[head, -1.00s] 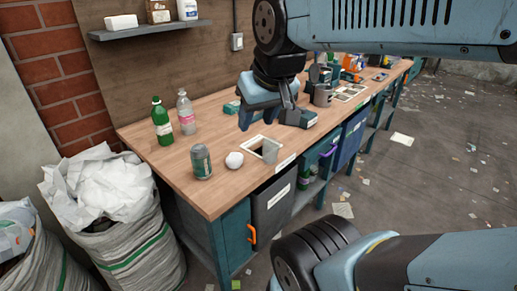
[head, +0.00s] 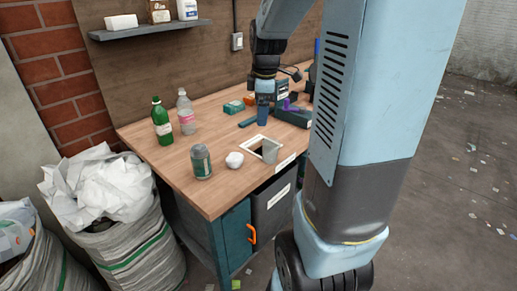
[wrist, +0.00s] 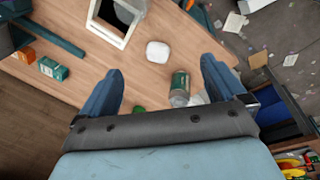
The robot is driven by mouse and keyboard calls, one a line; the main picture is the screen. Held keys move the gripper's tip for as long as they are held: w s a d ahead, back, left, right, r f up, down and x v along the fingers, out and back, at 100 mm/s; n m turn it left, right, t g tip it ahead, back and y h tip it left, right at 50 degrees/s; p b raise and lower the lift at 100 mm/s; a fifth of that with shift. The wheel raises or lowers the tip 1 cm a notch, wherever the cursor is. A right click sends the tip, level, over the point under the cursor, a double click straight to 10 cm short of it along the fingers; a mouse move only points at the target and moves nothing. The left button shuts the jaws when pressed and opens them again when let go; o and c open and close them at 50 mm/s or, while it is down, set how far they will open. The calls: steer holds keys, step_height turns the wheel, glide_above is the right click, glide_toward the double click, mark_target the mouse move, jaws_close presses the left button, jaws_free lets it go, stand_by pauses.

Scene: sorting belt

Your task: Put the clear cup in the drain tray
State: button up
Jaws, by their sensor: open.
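A translucent grey cup (head: 270,155), which looks like the clear cup, stands at the right side of a white-framed square opening (head: 252,148) in the bench top. In the wrist view the framed opening (wrist: 98,22) is at the top, with the cup (wrist: 130,10) partly cut off by the edge. My gripper (head: 262,115) points down over the bench, behind the opening and apart from the cup. Its fingers (wrist: 157,88) are spread and empty. A dark teal tray-like holder (head: 292,116) lies right of my gripper; I cannot tell if it is the drain tray.
A can (head: 201,161) and a crumpled white lump (head: 234,160) stand left of the opening. A green bottle (head: 162,121) and a clear bottle (head: 185,112) stand further back left. A small teal box (head: 233,107) lies near my gripper. My arm hides the bench's right side.

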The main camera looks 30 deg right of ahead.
mark_target(271, 151)
steer(key=w+d+f+n+g, duration=0.1)
steer(key=w+d+f+n, duration=0.5)
steer(key=f, duration=0.7)
steer(key=d+f, duration=0.1)
steer(key=f, duration=0.8)
steer(key=shift+w+d+f, duration=0.15)
steer(key=shift+d+f, duration=0.1)
steer(key=shift+f, duration=0.1)
steer(key=c, duration=1.1)
steer(key=shift+r, duration=0.15)
